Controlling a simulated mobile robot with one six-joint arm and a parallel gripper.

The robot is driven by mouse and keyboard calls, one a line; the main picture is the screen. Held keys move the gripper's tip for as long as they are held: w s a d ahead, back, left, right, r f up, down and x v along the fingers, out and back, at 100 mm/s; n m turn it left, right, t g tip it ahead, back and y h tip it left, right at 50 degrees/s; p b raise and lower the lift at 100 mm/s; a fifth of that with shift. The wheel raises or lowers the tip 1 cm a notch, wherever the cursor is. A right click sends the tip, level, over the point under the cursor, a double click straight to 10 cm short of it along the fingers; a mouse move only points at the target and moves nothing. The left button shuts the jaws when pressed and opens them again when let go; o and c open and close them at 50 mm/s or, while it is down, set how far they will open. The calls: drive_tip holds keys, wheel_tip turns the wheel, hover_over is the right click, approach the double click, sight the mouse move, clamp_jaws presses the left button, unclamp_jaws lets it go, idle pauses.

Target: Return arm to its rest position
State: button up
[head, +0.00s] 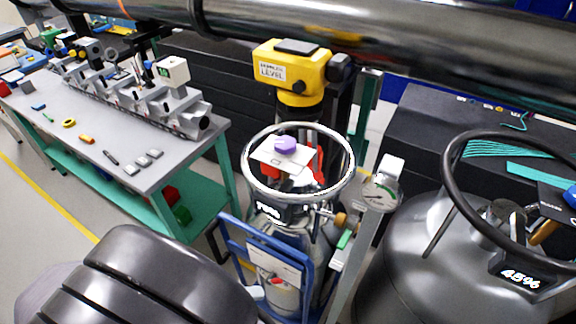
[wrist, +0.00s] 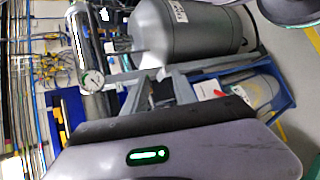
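The dark, rounded links of my arm (head: 165,280) fill the lower left of the head view. My gripper does not show there. In the wrist view, a grey housing with a lit green strip (wrist: 148,155), which looks like part of my own wrist or gripper, spans the bottom. Grey-blue bars stand just beyond it. I cannot tell whether they are fingers or a cart frame, so whether my gripper is open or shut is unclear. No held object can be made out.
A silver dewar (head: 265,222) with a ring handle stands on a blue cart (head: 232,240), close to my arm. A large grey tank (head: 420,270) stands at right. A yellow level (head: 290,72) sits below a steel pipe (head: 400,40). A bench (head: 100,130) is at left, with floor before it.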

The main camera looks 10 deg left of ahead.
drive_tip(key=w+d+r+m+y+b, duration=0.2)
drive_tip(key=d+m+y, duration=0.4)
drive_tip(key=d, duration=0.4)
drive_tip(key=w+d+r+m+y+b, duration=0.2)
drive_tip(key=d+r+m+y, duration=0.3)
drive_tip(key=d, duration=0.6)
drive_tip(key=shift+d+m+y+b, duration=0.3)
drive_tip(key=shift+m+y, duration=0.3)
drive_tip(key=shift+y, duration=0.4)
drive_tip(key=shift+r, duration=0.1)
